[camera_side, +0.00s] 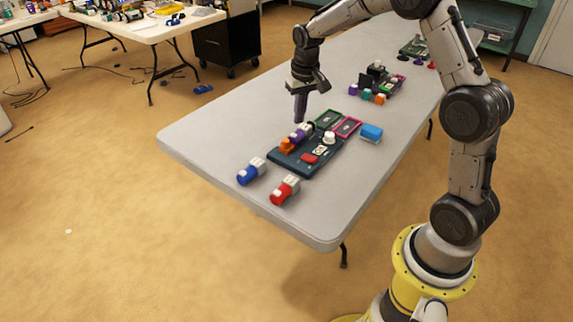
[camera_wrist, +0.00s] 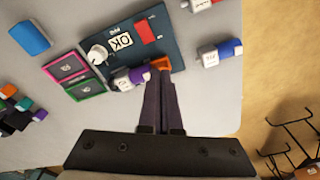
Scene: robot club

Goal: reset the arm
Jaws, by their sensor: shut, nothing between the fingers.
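My gripper (camera_side: 299,120) hangs above the grey table (camera_side: 215,138), pointing down, with its dark fingers closed together and nothing between them. In the wrist view my gripper (camera_wrist: 161,66) reaches over the near edge of a dark teal board (camera_wrist: 178,48). The same board shows in the side view (camera_side: 286,163), just below and in front of the fingertips. It carries a red block (camera_side: 309,158), a white knob (camera_side: 329,137) and orange and purple pieces along its left side. In the wrist view the fingertips overlap the purple piece (camera_wrist: 140,73); I cannot tell the gap.
A blue-and-white plug (camera_side: 250,171) and a red-and-white plug (camera_side: 285,190) lie in front of the board. Green and pink frames (camera_side: 347,126) and a blue block (camera_side: 371,132) are behind it. More coloured parts (camera_side: 379,97) stand farther back. The table's left side is clear.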

